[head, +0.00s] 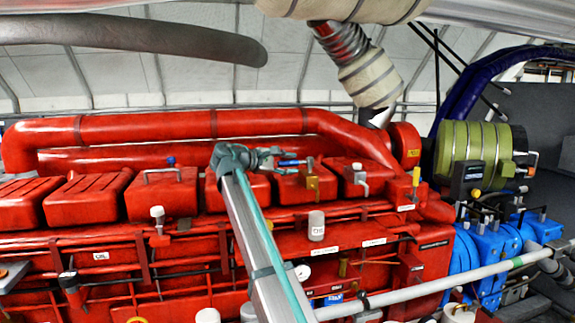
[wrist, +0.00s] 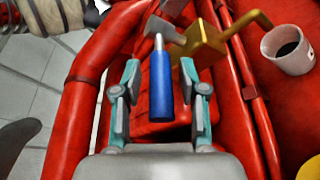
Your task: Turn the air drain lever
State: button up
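A lever with a blue cylindrical handle and a grey metal shank (wrist: 161,88) lies between the two fingers of my gripper (wrist: 160,80) in the wrist view. Its shank ends at a grey block at the top, beside a brass fitting (wrist: 207,42). My gripper is open, with a gap on each side of the handle. In the head view my gripper (head: 272,158) is above the red engine, with the blue handle (head: 291,162) at its fingertips and the brass fitting (head: 312,183) just right. I cannot read a label on this lever.
A thick red pipe (wrist: 82,95) runs along the left in the wrist view, and a pale cup-shaped part (wrist: 287,48) is at upper right. In the head view, a yellow-handled lever (head: 416,176) stands further right, and a grey pipe (head: 430,287) crosses the lower right foreground.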

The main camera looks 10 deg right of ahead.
jog(key=shift+a, duration=0.1)
jog(key=v, duration=1.2)
